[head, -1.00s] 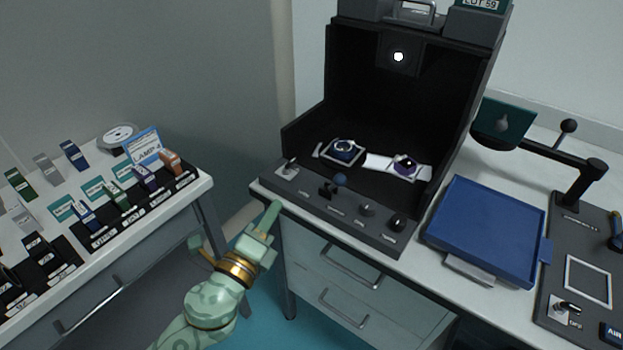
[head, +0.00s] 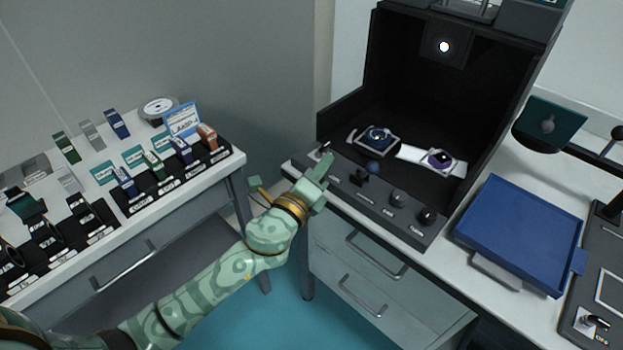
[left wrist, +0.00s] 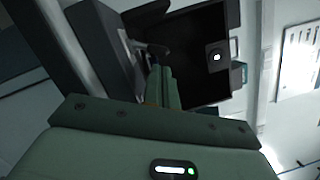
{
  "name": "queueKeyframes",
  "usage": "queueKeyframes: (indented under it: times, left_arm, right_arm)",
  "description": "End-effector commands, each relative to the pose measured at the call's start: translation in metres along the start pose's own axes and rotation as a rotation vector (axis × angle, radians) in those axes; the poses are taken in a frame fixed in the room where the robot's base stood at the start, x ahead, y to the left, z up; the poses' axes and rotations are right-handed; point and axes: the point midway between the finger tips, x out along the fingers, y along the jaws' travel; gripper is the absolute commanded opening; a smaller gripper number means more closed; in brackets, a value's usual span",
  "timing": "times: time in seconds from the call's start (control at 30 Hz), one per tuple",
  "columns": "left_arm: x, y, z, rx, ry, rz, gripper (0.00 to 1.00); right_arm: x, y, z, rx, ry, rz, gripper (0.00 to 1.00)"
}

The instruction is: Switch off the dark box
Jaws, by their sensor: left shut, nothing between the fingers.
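The dark box (head: 345,110) stands open-fronted on the right-hand table, with a lit white lamp (head: 444,47) high on its back wall; the lamp also shows in the left wrist view (left wrist: 216,57). My right gripper is not in view.
Two watch-like pieces (head: 377,137) on white holders lie inside the box. A blue tray (head: 520,232) and a dark plate with another switch (head: 592,322) are to the right.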

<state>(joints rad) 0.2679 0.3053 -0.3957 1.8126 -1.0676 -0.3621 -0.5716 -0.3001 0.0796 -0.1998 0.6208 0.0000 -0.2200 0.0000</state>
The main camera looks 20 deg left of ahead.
Motion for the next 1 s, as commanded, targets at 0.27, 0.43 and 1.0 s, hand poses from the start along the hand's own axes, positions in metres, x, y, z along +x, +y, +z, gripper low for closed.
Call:
queueKeyframes:
  times: [0.27, 0.43, 1.0]
  left_arm:
    - [0.017, 0.001, 0.0, 0.0, -0.001, 0.001, 0.0]
    - [0.017, 0.001, 0.0, -0.001, 0.0, 0.001, 0.0]
    - [0.017, -0.003, 0.003, -0.139, -0.001, 0.035, 0.0]
  right_arm:
    - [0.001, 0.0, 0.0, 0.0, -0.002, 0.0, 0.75]
    - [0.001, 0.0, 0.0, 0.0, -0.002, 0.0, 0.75]
    - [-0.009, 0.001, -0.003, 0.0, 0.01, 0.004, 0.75]
